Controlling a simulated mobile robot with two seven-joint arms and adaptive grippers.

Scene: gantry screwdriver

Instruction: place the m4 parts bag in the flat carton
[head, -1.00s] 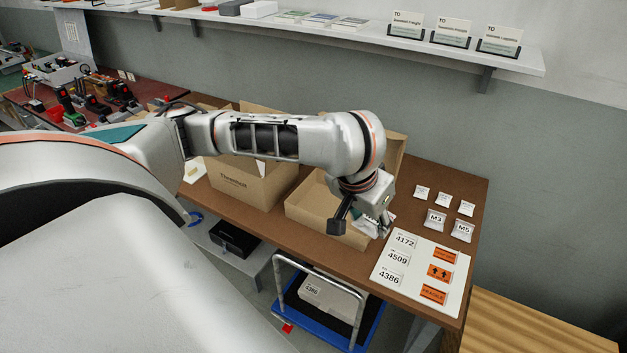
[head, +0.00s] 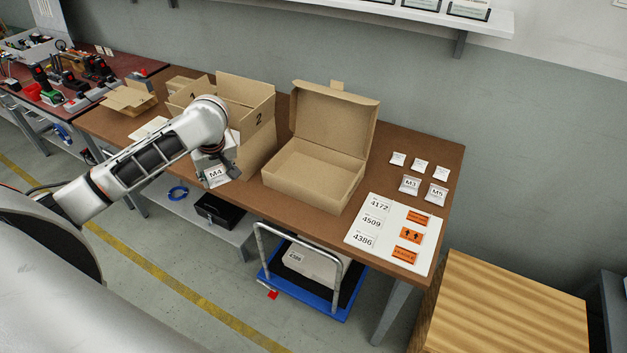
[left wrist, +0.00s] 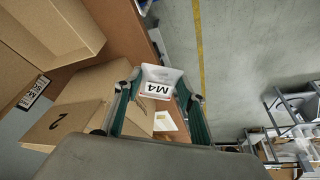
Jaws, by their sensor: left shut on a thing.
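The M4 parts bag (head: 216,174) is a small white bag with a black M4 label. My left gripper (head: 212,162) is shut on it, in front of the box marked 2, left of the flat carton. In the left wrist view the bag (left wrist: 158,86) sits between the two green-padded fingers of my gripper (left wrist: 160,100). The flat carton (head: 305,180) stands on the brown table with its lid raised at the back. Its inside looks empty from here. My right gripper is not in view.
The box marked 2 (head: 256,138) stands open left of the flat carton. M3 (head: 410,184) and M5 (head: 436,194) bags lie to its right, with smaller bags behind. A white label board (head: 380,246) lies near the table's front edge. A blue cart (head: 290,290) stands below.

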